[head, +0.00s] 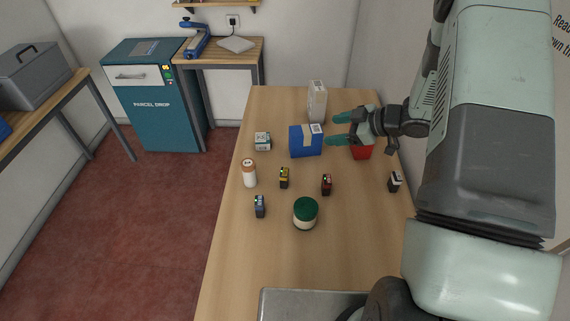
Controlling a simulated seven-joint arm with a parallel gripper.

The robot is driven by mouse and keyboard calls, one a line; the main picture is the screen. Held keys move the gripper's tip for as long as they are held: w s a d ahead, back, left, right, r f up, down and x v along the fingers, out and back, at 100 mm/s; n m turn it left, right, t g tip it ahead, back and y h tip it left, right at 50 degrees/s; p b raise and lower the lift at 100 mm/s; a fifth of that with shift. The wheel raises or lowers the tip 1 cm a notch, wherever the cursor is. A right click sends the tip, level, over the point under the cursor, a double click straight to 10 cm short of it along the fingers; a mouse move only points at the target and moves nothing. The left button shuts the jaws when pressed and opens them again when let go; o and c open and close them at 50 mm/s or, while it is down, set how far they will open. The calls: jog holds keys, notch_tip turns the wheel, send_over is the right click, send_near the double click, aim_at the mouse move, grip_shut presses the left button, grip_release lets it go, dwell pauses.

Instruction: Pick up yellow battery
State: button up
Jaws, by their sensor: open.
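The yellow battery (284,178) is a small yellow and black block standing on the wooden counter, near the middle of the group of objects. My gripper (336,130) is open, with its two teal fingers pointing left. It is farther back and to the right of the yellow battery, beside the blue box (304,141) and in front of part of a red object (361,152). Nothing shows between the fingers. The yellow battery is in full view and apart from my gripper.
A white carton (317,101) stands behind.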

aim_at(326, 178)
jog(key=s+f+g+y, duration=0.1)
jog(key=s+f, duration=0.1)
jog(key=s+a+f+g+y, duration=0.1)
jog(key=s+f, duration=0.1)
jog(key=s, duration=0.1)
jog(key=s+f+n+g+y, duration=0.1)
jog(key=s+f+g, duration=0.1)
jog(key=s+f, duration=0.1)
jog(key=shift+a+f+y, duration=0.1)
jog(key=shift+a+y, duration=0.2)
jog(key=shift+a, duration=0.1)
jog(key=shift+a+f, duration=0.1)
jog(key=shift+a, duration=0.2)
jog(key=x, duration=0.4)
jog(key=shift+a+f, duration=0.1)
jog(key=shift+a, duration=0.2)
jog(key=shift+w+r+x, duration=0.1)
jog(key=shift+x, duration=0.8)
jog(key=shift+w+r+x, duration=0.1)
jog(key=shift+w+x, duration=0.05)
jog(key=shift+x, duration=0.8)
jog(key=shift+w+r+x, duration=0.1)
jog(key=shift+x, duration=0.8)
jog(key=shift+a, duration=0.1)
jog(key=c, duration=1.2)
jog(key=shift+r, duration=0.1)
